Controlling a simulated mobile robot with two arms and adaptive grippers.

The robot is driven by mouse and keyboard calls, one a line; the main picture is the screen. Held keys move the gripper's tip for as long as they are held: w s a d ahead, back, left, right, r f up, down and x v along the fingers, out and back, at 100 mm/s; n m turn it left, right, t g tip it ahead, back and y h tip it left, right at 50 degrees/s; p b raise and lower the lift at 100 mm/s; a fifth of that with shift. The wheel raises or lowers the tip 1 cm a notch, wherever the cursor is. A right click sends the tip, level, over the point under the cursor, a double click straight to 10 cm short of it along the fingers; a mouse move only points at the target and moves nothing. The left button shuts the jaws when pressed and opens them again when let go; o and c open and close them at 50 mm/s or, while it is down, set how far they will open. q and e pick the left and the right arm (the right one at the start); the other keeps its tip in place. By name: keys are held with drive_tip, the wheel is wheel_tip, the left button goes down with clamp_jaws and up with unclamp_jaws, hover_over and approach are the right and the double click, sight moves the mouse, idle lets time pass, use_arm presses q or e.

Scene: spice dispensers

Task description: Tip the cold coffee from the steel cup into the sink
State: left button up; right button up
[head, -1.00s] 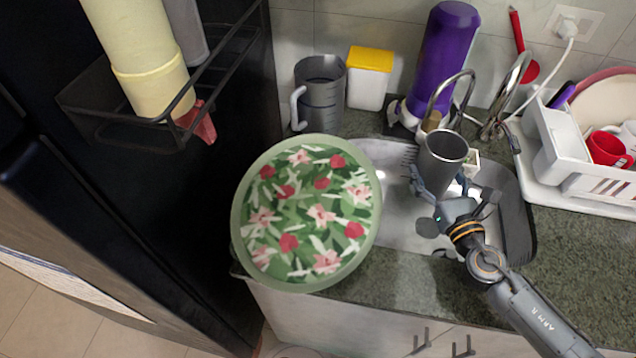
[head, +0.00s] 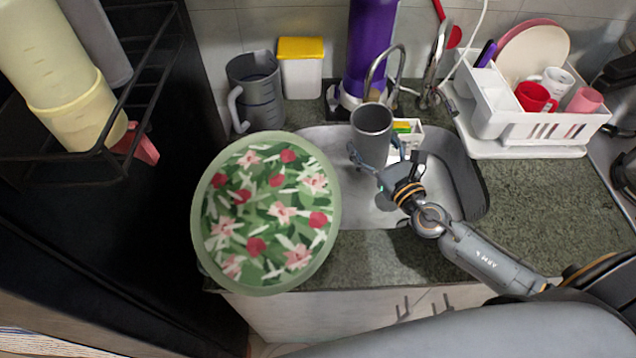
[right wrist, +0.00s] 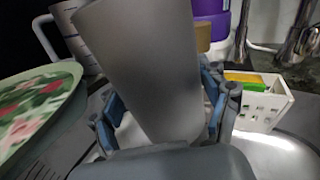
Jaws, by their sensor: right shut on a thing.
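The steel cup (head: 371,126) is a dark grey tumbler, held roughly upright above the sink (head: 440,180). My right gripper (head: 378,160) is shut on it around its lower part. In the right wrist view the cup (right wrist: 145,70) fills the middle, with the gripper's fingers (right wrist: 160,120) on both sides of it. The cup's mouth shows in the head view, but I cannot make out the coffee inside. My left gripper is not in view.
A floral round tray (head: 268,212) overlaps the sink's left side. A dish rack (head: 530,125) stands at right. A grey jug (head: 256,92) and yellow-lidded container (head: 301,68) are back left.

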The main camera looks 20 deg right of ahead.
sight(365, 139)
drive_tip(key=shift+a+r+n+p, duration=0.2)
drive_tip(key=shift+r+n+p, duration=0.15)
drive_tip(key=shift+n, duration=0.3)
drive_tip(key=shift+a+r+n+p, duration=0.15)
drive_tip(key=shift+r+n+p, duration=0.1)
drive_tip(key=shift+r+n, duration=0.3)
drive_tip(key=shift+s+a+f+n, duration=0.1)
drive_tip(key=shift+f+n, duration=0.2)
drive_tip(key=shift+f, duration=0.1)
drive_tip(key=shift+a+n+t, duration=0.1)
drive_tip(key=shift+n+t, duration=0.2)
drive_tip(key=shift+n, duration=0.2)
drive_tip(key=shift+s+a+r+n+p, duration=0.15)
drive_tip(key=shift+a+r+n+p, duration=0.5)
drive_tip(key=shift+n, duration=0.35)
drive_tip(key=shift+d+f+n+y, duration=0.25)
drive_tip(key=shift+n+y, duration=0.15)
drive_tip(key=shift+n, duration=0.2)
drive_tip(key=shift+a+n, duration=0.1)
drive_tip(key=shift+n, duration=0.2)
drive_tip(key=shift+n, duration=0.4)
drive_tip(key=shift+f+n, duration=0.1)
drive_tip(key=shift+n, duration=0.5)
